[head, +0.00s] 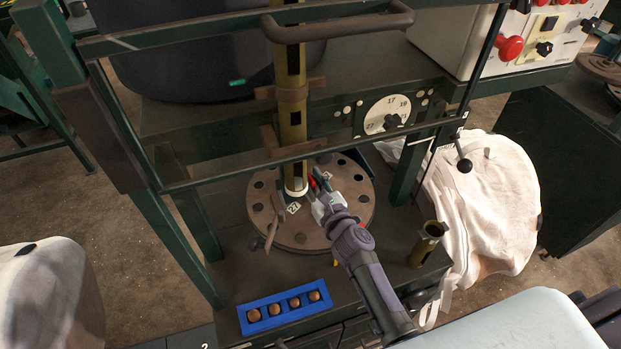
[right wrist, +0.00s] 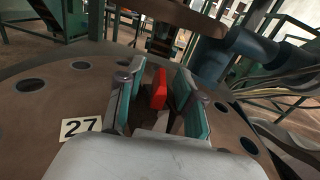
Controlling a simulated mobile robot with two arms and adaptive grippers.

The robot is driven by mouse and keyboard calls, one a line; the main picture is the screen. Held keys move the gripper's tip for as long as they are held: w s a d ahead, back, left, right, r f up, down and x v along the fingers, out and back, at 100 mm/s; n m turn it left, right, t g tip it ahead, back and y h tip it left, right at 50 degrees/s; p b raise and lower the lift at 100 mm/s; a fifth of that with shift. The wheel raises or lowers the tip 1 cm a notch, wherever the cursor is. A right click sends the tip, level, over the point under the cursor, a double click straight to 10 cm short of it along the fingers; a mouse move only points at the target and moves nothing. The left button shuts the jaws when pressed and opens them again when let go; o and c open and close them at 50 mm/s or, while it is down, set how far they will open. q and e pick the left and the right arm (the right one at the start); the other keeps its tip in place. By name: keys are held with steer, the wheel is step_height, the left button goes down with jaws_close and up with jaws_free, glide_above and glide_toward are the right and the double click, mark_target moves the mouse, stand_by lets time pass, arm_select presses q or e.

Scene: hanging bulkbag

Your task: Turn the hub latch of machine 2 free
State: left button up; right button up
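The round brown hub plate (head: 350,215) with a ring of holes lies flat on the machine's dark base, around the foot of the olive column (head: 292,120). A small red part (head: 312,183), which looks like the hub latch, stands beside the column foot. It also shows in the right wrist view (right wrist: 159,90). My right gripper (head: 320,187) reaches in over the plate. In the right wrist view its teal-padded fingers (right wrist: 158,100) are open on either side of the red part, with narrow gaps visible. Its lower end is partly hidden. My left gripper is not in view.
A tag reading 27 (right wrist: 82,126) lies on the plate. A dial (head: 388,115), green frame bars and a brown handle bar (head: 335,27) surround the column. A blue tray (head: 285,307) of brown balls and a short tube (head: 427,243) stand in front.

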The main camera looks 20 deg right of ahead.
jaws_close()
steer(key=shift+r+n+y+p, duration=0.2)
steer(key=shift+n+y+p, duration=0.4)
steer(key=shift+y, duration=0.3)
steer(key=shift+d+f+n+g+y, duration=0.1)
steer(key=shift+n+g+y, duration=0.3)
steer(key=shift+n+y, duration=0.25)
steer(key=n+y, duration=0.1)
steer(key=n+g+y+b, duration=0.1)
steer(key=y, duration=0.1)
steer(key=shift+f, duration=0.25)
steer(key=shift+r+n+g+y, duration=0.15)
steer(key=shift+n+g+y, duration=0.2)
steer(key=shift+g+y, duration=0.25)
jaws_free()
steer(key=shift+r, duration=0.1)
